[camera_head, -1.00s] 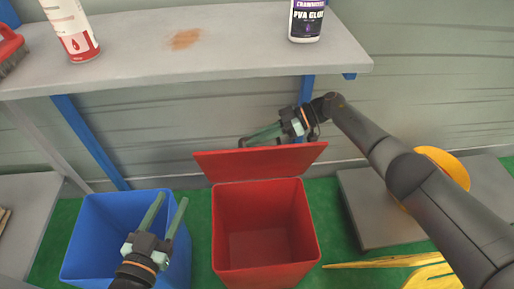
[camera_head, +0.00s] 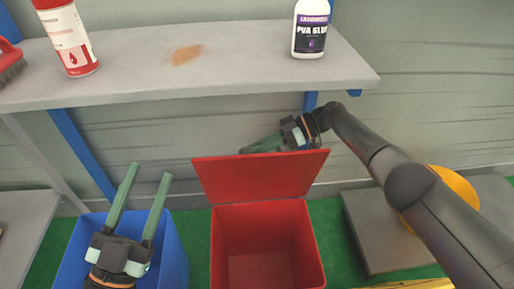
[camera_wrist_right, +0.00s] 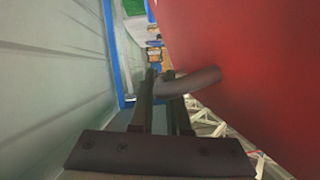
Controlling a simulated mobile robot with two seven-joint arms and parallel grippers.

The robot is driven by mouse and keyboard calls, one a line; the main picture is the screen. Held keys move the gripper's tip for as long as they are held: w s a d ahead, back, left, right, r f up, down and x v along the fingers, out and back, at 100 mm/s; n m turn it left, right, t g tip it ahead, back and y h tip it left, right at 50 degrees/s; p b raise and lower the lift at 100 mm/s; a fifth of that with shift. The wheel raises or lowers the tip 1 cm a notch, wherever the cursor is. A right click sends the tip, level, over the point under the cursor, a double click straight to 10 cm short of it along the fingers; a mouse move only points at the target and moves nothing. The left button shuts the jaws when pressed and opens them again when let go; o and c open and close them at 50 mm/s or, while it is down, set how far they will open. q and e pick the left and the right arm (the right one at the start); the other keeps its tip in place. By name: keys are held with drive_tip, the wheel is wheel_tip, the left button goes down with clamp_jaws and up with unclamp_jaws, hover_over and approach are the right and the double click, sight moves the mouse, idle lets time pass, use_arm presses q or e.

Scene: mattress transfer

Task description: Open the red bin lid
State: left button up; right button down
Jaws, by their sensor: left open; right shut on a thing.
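The red bin (camera_head: 268,245) stands on the green floor below the shelf, with its inside visible and empty. Its red lid (camera_head: 260,174) is raised at the back edge, tilted up. My right gripper (camera_head: 247,147) is behind the top of the lid. My left gripper (camera_head: 144,178) is open and empty above the blue bin.
The blue bin (camera_head: 172,262) stands just left of the red bin. A grey shelf (camera_head: 220,60) above holds a glue bottle (camera_head: 310,30), a red and white bottle (camera_head: 66,40) and a brush (camera_head: 10,62). A grey platform (camera_head: 375,235) with a yellow object (camera_head: 450,182) lies to the right.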

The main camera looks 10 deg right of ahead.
drive_tip(key=shift+a, duration=0.1)
drive_tip(key=c, duration=0.9)
unclamp_jaws()
use_arm(q)
drive_tip(key=s+r+m+h+b, duration=0.1)
drive_tip(key=s+r+m+h, duration=0.3)
drive_tip(key=r+h, duration=0.1)
drive_tip(key=shift+d+r+t, duration=0.4)
drive_tip(key=shift+r, duration=0.15)
use_arm(e)
drive_tip(key=v, duration=1.2)
drive_tip(key=shift+d, duration=0.3)
use_arm(q)
drive_tip(key=shift+s, duration=0.1)
use_arm(e)
drive_tip(key=shift+a, duration=0.1)
